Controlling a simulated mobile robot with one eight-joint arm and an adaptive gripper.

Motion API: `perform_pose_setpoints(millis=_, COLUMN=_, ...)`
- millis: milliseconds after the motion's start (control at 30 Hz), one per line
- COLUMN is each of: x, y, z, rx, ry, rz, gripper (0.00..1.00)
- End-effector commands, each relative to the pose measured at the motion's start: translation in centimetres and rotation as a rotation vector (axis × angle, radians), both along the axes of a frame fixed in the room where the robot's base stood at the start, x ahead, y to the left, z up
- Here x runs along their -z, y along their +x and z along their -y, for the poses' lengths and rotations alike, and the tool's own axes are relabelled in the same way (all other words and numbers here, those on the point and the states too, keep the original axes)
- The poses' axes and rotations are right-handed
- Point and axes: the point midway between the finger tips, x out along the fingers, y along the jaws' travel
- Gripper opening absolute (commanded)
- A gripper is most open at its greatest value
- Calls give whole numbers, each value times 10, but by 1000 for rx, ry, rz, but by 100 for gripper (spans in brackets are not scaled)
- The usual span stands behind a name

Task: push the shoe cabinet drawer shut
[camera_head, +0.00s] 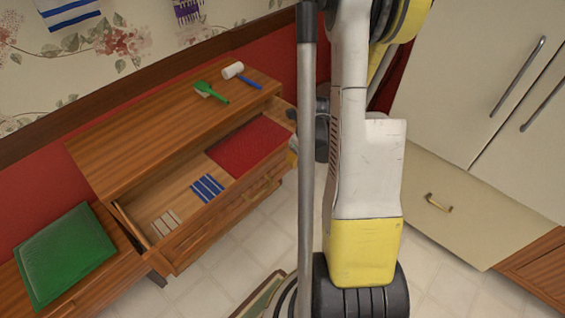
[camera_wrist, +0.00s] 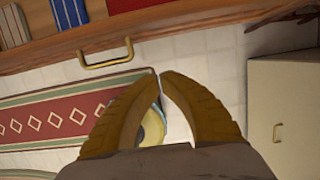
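The wooden shoe cabinet (camera_head: 150,125) stands against the wall at the left. Its drawer (camera_head: 205,232) is pulled open, showing a red cloth, blue striped pieces and pale pieces inside. In the wrist view, the drawer front (camera_wrist: 190,22) runs along the top, with a brass handle (camera_wrist: 106,64) at the upper left. My gripper (camera_wrist: 160,74) has its yellow fingertips together, with nothing visible between them. The tips are below the drawer front in that view, apart from it. In the head view my arm hides most of the gripper near the drawer's right end.
A green brush (camera_head: 211,92), a white roller (camera_head: 233,70) with a blue handle and the cabinet top lie behind the drawer. A green cushion (camera_head: 65,252) rests on a bench at left. A patterned rug (camera_wrist: 50,120) covers floor below the drawer. Cream cabinets (camera_head: 470,205) stand at right.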

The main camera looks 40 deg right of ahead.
Motion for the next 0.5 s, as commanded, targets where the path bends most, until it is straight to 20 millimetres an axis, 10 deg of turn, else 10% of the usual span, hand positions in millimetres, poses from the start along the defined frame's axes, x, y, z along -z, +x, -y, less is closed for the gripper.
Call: perform_pose_setpoints(millis=500, x=89, y=35, z=-2, rx=-9, ry=-2, rz=0, gripper=0)
